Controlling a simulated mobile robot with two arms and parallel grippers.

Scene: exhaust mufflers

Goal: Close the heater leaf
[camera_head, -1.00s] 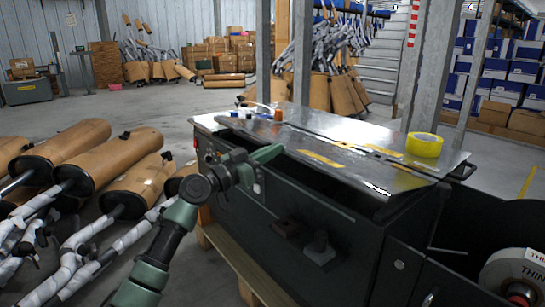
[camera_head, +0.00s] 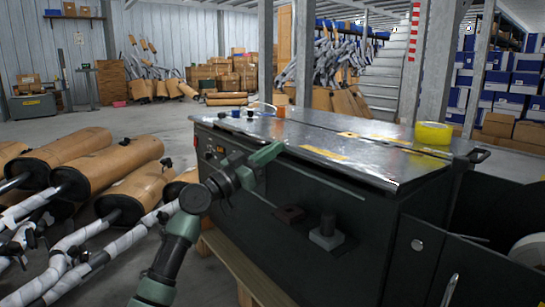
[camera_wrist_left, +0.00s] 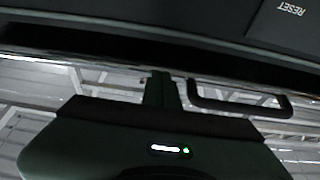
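The heater leaf (camera_head: 350,150) is the shiny metal lid panel on top of the dark green machine (camera_head: 330,205). It lies down flat, about level with the rest of the top, with no gap showing at its front edge. My left gripper (camera_head: 268,153) is beside the leaf's front left edge, against or just in front of the machine's side; I cannot tell whether it touches. In the left wrist view its fingers (camera_wrist_left: 160,88) are together with nothing seen between them. A black handle (camera_wrist_left: 238,108) shows near them. My right gripper is not in view.
A yellow tape roll (camera_head: 433,133) sits on the machine's top at the right. A socket-like block (camera_head: 326,235) juts from the machine's front. Wrapped mufflers (camera_head: 110,160) lie on the left. Grey posts (camera_head: 427,65) rise behind.

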